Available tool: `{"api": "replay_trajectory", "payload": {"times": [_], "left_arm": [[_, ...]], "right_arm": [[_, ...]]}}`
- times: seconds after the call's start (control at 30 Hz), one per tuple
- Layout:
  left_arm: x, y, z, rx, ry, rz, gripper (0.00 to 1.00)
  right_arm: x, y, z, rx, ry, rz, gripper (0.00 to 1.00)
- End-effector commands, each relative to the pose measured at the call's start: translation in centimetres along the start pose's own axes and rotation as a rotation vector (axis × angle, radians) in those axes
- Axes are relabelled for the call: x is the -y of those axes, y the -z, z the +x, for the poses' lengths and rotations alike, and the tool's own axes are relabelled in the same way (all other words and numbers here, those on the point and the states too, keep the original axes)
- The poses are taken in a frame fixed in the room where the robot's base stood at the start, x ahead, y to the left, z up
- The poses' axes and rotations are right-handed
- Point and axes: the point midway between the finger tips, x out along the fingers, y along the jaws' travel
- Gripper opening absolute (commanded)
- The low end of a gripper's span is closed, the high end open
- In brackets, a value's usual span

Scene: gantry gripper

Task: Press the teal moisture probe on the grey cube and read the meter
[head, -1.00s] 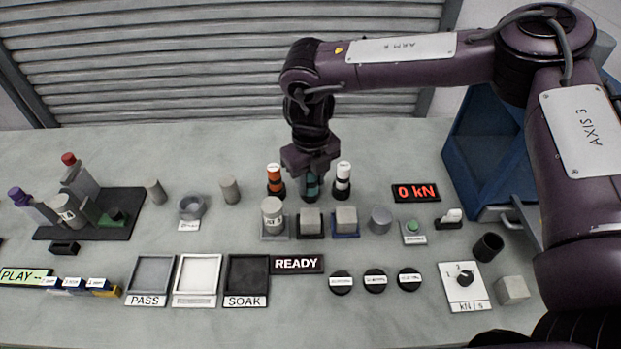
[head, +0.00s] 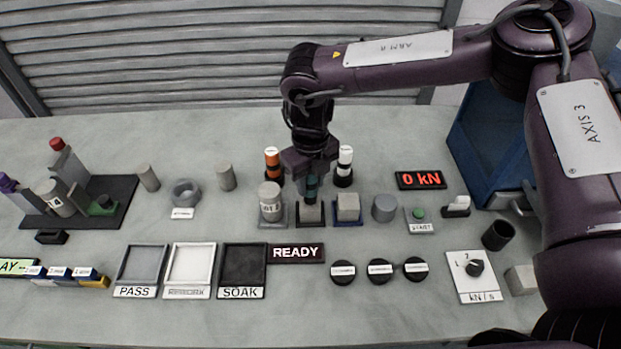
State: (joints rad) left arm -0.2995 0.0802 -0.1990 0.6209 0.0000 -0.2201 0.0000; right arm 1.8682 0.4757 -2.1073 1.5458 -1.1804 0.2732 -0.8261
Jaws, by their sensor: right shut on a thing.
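My right gripper (head: 310,172) points down and is shut on the teal moisture probe (head: 312,189). The probe is upright, directly over the grey cube (head: 310,212) on the black pad. Its lower end is at the cube's top; whether they touch I cannot tell. A second grey cube (head: 347,207) sits on a blue pad just to the right. A dark display (head: 296,253) in front of the cubes reads READY. A red-lit display (head: 420,180) at the back right reads 0 kN. My left gripper is not in view.
An orange-and-black probe (head: 272,166) and a white-and-black one (head: 345,166) flank the gripper. A labelled grey cylinder (head: 270,202) stands close left of the cube, another cylinder (head: 384,208) to the right.

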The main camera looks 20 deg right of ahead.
Motion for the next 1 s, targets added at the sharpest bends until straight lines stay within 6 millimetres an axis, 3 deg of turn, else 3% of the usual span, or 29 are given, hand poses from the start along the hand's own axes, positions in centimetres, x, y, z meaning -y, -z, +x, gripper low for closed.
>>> {"api": "replay_trajectory", "payload": {"times": [1.0], "left_arm": [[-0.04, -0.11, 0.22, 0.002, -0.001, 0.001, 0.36]], "right_arm": [[0.0, -0.02, 0.42, 0.0, 0.0, 0.001, 0.09]]}}
